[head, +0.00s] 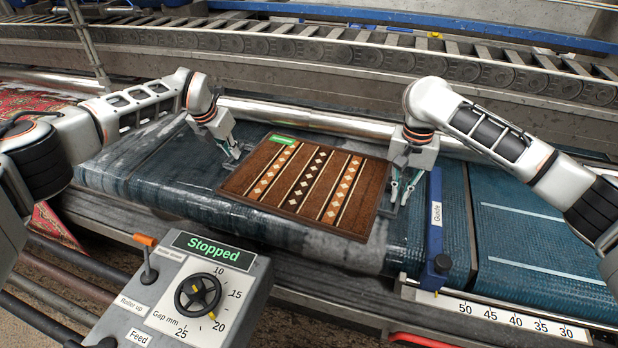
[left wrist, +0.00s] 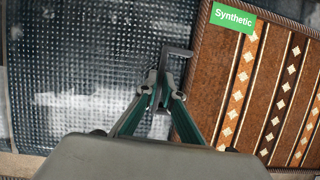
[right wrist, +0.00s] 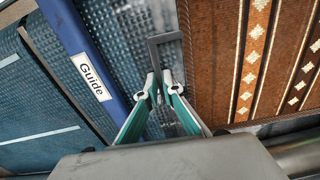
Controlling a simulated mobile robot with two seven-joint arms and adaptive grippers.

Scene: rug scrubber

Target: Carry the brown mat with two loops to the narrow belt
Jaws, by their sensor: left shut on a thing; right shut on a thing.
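The brown mat (head: 290,187) has striped bands with light diamonds and a green "Synthetic" label, readable in the left wrist view (left wrist: 232,17). It lies over the wide wet blue belt (head: 140,185), left of the blue guide. A grey loop stands out from each short side. My left gripper (head: 233,152) is shut on the left loop (left wrist: 180,54). My right gripper (head: 402,192) is shut on the right loop (right wrist: 165,40), close to the guide. The narrow belt (head: 520,240) is blue with white lines, right of the guide. Whether the mat touches the belt I cannot tell.
The blue guide (head: 436,225) stands upright between mat and narrow belt, above a numbered scale (head: 515,316). A control box (head: 180,290) reading "Stopped" stands in front. A steel roller (head: 300,115) runs behind the mat. A red rug (head: 40,105) is at far left.

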